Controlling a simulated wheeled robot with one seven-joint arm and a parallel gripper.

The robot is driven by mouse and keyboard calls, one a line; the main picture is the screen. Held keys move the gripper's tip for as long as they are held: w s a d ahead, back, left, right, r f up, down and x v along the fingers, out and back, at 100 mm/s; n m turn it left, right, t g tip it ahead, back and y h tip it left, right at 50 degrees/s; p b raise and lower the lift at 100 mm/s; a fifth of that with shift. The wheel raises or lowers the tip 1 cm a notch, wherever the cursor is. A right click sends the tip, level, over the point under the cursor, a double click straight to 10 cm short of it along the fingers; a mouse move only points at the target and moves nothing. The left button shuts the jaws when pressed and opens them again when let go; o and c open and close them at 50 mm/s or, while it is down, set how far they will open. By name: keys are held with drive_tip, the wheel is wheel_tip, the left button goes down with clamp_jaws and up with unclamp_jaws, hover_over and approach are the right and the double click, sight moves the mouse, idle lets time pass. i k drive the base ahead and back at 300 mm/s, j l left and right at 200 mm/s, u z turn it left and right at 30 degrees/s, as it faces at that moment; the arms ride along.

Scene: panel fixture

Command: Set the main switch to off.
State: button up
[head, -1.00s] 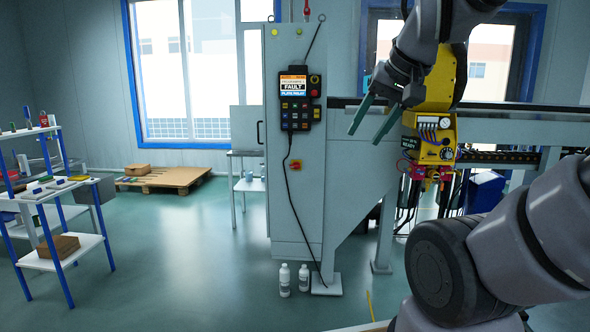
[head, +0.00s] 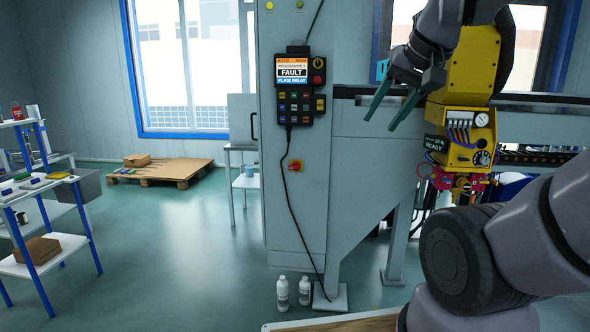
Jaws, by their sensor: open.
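A black cable (head: 291,210) runs from the pendant down the cabinet, left of the switch. Two white bottles (head: 282,292) stand at the cabinet's foot. A yellow machine head (head: 463,125) is at the right. A blue-framed shelf (head: 40,215) stands far left. A wooden pallet (head: 170,172) lies behind.

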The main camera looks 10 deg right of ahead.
sight(296, 166)
drive_tip(key=i+j, duration=0.2)
drive_tip(key=j, duration=0.15)
drive_tip(key=i+j+z, duration=0.15)
drive_tip(key=j, duration=0.2)
drive_tip(key=i+j, duration=0.15)
drive_tip(key=j, duration=0.25)
drive_tip(key=i+j+z, duration=0.15)
drive_tip(key=j, duration=0.2)
drive_tip(key=i+j, duration=0.15)
drive_tip(key=j, duration=0.25)
drive_tip(key=i+j+z, duration=0.1)
drive_tip(key=j, duration=0.3)
drive_tip(key=i+j+z, duration=0.1)
drive_tip(key=j, duration=0.3)
drive_tip(key=i+j, duration=0.2)
drive_tip(key=j, duration=0.2)
drive_tip(key=z, duration=0.05)
